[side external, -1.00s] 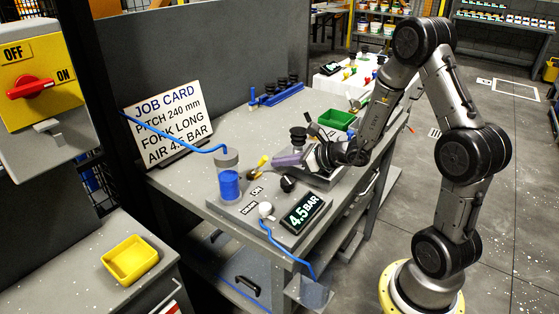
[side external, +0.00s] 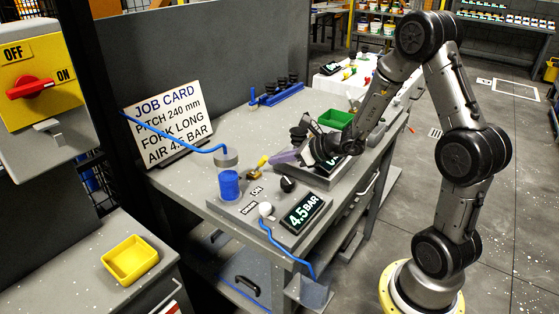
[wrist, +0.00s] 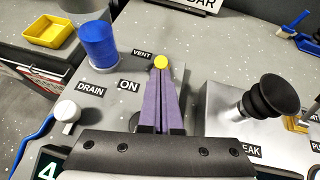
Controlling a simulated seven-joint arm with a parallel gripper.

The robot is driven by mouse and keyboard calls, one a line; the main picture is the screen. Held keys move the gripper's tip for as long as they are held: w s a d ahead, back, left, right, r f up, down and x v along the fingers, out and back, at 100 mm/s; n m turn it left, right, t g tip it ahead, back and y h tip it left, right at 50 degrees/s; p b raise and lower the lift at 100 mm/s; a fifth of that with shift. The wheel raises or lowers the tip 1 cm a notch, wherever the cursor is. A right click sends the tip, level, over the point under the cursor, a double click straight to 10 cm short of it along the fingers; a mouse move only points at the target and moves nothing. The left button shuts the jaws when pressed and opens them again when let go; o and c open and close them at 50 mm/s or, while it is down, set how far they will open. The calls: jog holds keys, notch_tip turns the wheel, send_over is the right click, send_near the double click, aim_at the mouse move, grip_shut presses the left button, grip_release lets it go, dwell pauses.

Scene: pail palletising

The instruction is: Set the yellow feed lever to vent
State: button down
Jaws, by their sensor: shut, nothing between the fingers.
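The yellow feed lever (side external: 262,161) stands on the grey bench panel behind the blue cylinder, its round knob leaning up and to the right in the side view. In the wrist view its yellow knob (wrist: 161,62) shows just right of the VENT label (wrist: 142,54), straight beyond my fingertips. My gripper (side external: 273,158) has its purple fingers closed together with nothing between them. Its tips (wrist: 160,74) are right at the knob; I cannot tell whether they touch it. The fingers and gripper body hide the lever's shaft in the wrist view.
A blue cylinder (wrist: 98,42) stands left of the lever. A white knob (wrist: 66,111) by DRAIN and a black knob (side external: 288,184) are close by. A black suction cup (wrist: 270,97) stands to the right. The 4.5 BAR display (side external: 304,212) is at the panel's front.

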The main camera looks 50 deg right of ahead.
jog(key=shift+w+r+g, duration=0.3)
jog(key=shift+r+g, duration=0.05)
jog(key=shift+g, duration=0.35)
jog(key=w+r+g, duration=0.2)
jog(key=w, duration=0.9)
jog(key=shift+w+r, duration=0.2)
dwell(0.7)
jog(key=shift+r, duration=0.1)
dwell(0.5)
